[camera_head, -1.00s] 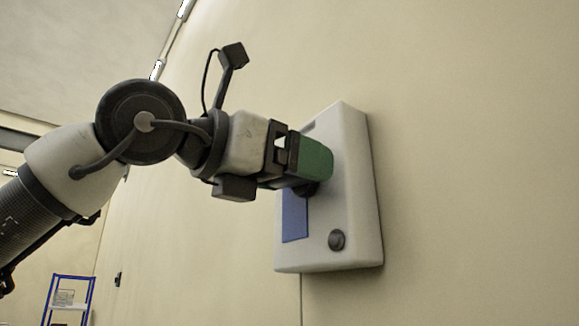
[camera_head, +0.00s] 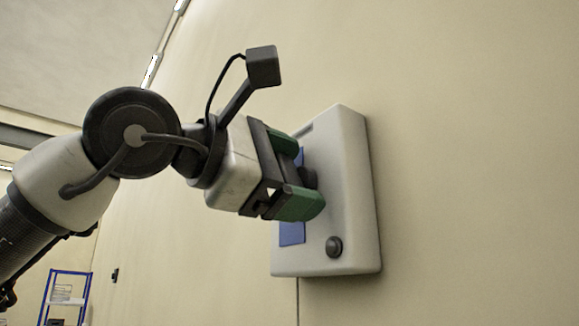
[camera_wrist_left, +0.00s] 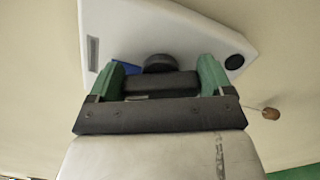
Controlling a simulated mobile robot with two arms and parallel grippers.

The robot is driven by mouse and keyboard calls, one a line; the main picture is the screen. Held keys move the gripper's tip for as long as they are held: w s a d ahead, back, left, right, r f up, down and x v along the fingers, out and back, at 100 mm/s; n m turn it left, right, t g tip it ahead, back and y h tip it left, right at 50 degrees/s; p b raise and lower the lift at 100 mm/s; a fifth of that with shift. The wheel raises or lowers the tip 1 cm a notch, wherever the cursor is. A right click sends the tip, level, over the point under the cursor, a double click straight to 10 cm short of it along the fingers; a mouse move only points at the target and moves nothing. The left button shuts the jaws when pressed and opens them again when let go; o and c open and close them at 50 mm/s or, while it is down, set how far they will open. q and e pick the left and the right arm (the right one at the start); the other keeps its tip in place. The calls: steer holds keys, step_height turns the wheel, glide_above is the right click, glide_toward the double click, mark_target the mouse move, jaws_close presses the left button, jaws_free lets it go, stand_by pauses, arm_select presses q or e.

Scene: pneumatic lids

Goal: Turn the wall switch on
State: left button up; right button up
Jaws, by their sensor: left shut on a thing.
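The wall switch is a pale box (camera_head: 345,220) on the beige wall, with a blue panel (camera_head: 291,233) and a dark rotary handle (camera_head: 308,178) on its front. In the wrist view the box (camera_wrist_left: 200,32) fills the top, and the round dark end (camera_wrist_left: 160,62) and dark bar of the handle (camera_wrist_left: 160,84) lie between the green fingers. My left gripper (camera_head: 305,171) is at the box's front, shut on the handle with one finger on each side. Part of the handle and the panel is hidden behind the fingers. My right gripper is not in view.
A small dark round button (camera_head: 334,246) sits low on the box. The wall around the box is bare. A blue-framed shelf (camera_head: 68,296) stands far off at the lower left, and a small dark wall fitting (camera_head: 114,275) is near it.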

arm_select(q)
steer(key=m+p, duration=0.1)
steer(key=m, duration=0.4)
steer(key=shift+f, duration=0.2)
steer(key=shift+m, duration=0.3)
steer(key=o, duration=0.8)
steer(key=shift+s, duration=0.1)
